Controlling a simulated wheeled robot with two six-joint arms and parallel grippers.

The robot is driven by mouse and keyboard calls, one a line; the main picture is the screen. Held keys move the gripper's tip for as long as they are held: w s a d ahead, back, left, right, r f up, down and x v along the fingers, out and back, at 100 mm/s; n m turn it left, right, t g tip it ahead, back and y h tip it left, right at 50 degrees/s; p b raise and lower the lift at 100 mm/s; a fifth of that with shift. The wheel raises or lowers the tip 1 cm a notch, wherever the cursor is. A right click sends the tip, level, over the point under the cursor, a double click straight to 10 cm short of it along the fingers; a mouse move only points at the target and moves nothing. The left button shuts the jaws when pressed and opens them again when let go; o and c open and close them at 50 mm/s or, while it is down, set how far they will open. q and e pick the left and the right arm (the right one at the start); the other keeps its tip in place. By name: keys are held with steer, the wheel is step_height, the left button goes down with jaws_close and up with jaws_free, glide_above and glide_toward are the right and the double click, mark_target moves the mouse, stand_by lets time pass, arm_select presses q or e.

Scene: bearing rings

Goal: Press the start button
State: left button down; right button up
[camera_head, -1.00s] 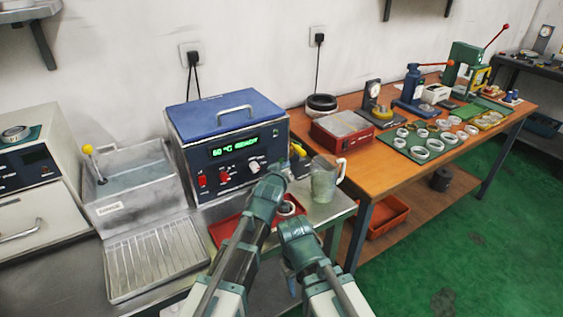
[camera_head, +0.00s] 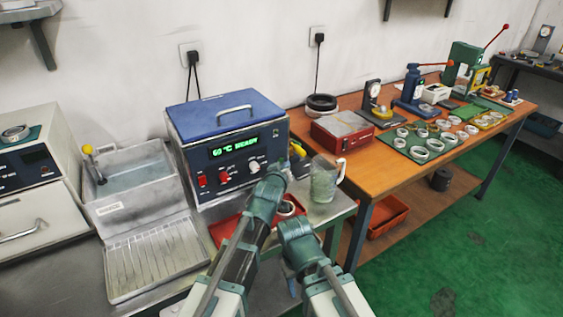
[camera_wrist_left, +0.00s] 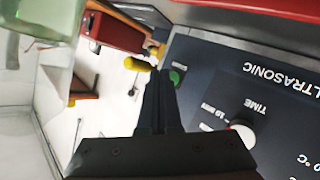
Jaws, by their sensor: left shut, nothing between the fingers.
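The blue ultrasonic cleaner (camera_head: 225,112) stands on the bench, its dark front panel showing a green "60 °C READY" display (camera_head: 235,147). In the left wrist view, a round green button (camera_wrist_left: 176,77) sits on the panel near its edge, beyond the white TIME knob (camera_wrist_left: 241,134). My left gripper (camera_wrist_left: 157,76) is shut and empty, its fingertips beside the button in that picture; I cannot tell whether they touch it. In the head view, the left gripper (camera_head: 283,167) is at the panel's right side and hides part of it. My right gripper is not visible; only its arm shows.
A glass jug (camera_head: 324,182) stands just right of my left gripper. A red tray (camera_head: 224,231) lies below the cleaner. A metal basin (camera_head: 130,185) is to the left. A wooden table (camera_head: 370,165) with rings and tools extends right.

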arm_select(q)
steer(key=shift+w, duration=0.1)
steer(key=shift+w+a, duration=0.25)
steer(key=shift+w, duration=0.05)
steer(key=shift+w, duration=0.1)
stand_by(0.6)
steer(key=shift+s+d, duration=0.25)
steer(key=shift+s, duration=0.25)
